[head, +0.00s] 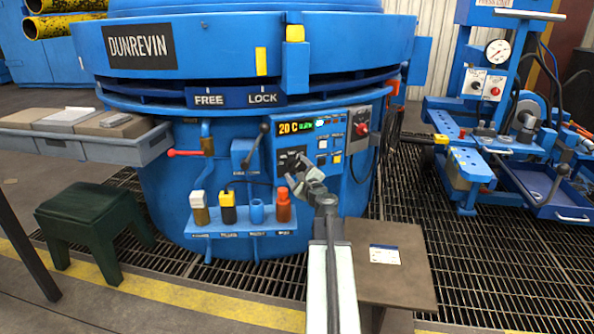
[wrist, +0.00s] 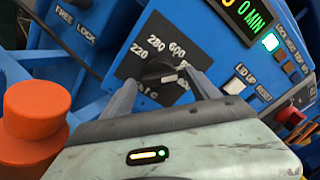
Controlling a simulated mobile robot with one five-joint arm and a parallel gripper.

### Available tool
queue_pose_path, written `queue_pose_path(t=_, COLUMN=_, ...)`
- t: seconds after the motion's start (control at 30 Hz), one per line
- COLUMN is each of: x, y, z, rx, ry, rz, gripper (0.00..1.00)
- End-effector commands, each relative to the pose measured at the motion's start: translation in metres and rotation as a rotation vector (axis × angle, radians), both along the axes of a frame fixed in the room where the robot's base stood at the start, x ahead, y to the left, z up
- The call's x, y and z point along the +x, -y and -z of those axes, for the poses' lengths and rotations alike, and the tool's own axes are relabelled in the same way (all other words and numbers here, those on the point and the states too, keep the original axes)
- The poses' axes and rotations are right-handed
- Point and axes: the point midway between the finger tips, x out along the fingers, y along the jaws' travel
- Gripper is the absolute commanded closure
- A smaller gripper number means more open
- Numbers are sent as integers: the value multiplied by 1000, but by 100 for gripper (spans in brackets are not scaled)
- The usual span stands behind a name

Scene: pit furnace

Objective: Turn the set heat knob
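The set heat knob (wrist: 158,72) is a dark knob on a black dial plate marked 220, 280 and 600, with a pale mark at its lower right. In the head view the dial plate (head: 291,154) is on the blue furnace's control panel, and my gripper partly covers it. My gripper (head: 294,177) is in front of the plate. In the wrist view my gripper (wrist: 160,80) is open, with one finger to the left of the knob and one to the right. A gap shows on the left; I cannot tell whether the right finger touches the knob.
Above the dial a display (head: 296,127) reads 20 C, with buttons (head: 322,143) to its right. A red knob (head: 361,130) is further right. A brown-topped table (head: 400,275) stands by my arm.

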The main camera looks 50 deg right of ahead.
Motion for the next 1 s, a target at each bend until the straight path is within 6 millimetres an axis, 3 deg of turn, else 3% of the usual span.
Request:
queue_pose_path(t=0.3, x=-4, y=-1, z=0, rx=1, ry=1, rz=1, gripper=31)
queue_pose_path(t=0.7, x=-66, y=-31, z=0, rx=0, ry=0, rz=1, gripper=31)
queue_pose_path(t=1.0, x=-71, y=-33, z=0, rx=0, ry=0, rz=0, gripper=31)
